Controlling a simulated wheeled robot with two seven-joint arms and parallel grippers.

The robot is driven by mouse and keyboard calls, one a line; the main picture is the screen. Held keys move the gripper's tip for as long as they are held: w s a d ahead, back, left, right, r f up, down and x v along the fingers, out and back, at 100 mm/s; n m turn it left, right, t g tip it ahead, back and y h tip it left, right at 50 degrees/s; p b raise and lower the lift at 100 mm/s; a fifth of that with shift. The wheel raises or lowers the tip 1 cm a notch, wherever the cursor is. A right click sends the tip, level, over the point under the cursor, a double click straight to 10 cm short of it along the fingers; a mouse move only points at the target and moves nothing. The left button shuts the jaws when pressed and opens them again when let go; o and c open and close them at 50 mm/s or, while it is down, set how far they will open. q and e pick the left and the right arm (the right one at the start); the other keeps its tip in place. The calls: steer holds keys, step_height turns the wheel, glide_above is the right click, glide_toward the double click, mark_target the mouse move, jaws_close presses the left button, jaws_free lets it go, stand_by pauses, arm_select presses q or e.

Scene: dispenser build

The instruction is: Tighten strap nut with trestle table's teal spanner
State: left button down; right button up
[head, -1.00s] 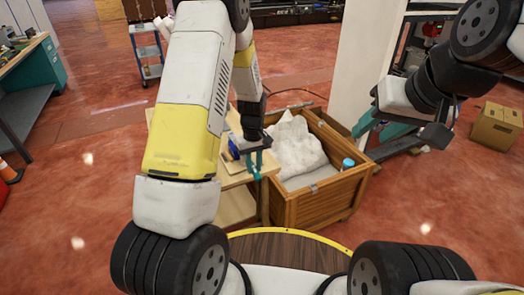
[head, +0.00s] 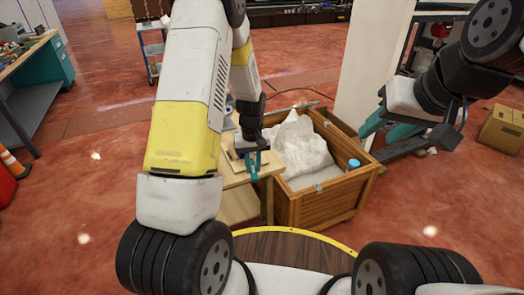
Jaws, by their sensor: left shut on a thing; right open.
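My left gripper (head: 254,167), with teal fingers pointing down, is at the right edge of a small light-wood table (head: 240,205). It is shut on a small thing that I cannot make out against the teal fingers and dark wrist. My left arm hides much of the tabletop. My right gripper (head: 378,126), also with teal fingers, is open and empty in front of the white pillar at the right. I cannot pick out the strap nut, and no separate teal spanner is clear.
A wooden crate (head: 322,206) with a white sack (head: 298,146) and a blue-capped item (head: 353,164) stands right beside the small table. A cardboard box (head: 503,128) is at the far right. A teal workbench (head: 52,68) and an orange cone (head: 13,163) are left. Red floor between is clear.

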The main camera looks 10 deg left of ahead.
arm_select(q)
steer(key=shift+s+a+m, duration=0.25)
steer(key=shift+a+m, duration=0.5)
steer(key=shift+m, duration=0.05)
steer(key=shift+a, duration=0.15)
steer(key=shift+s+a+m, duration=0.15)
steer(key=shift+a+m, duration=0.9)
steer(key=shift+m, duration=0.15)
steer(key=shift+a, duration=0.1)
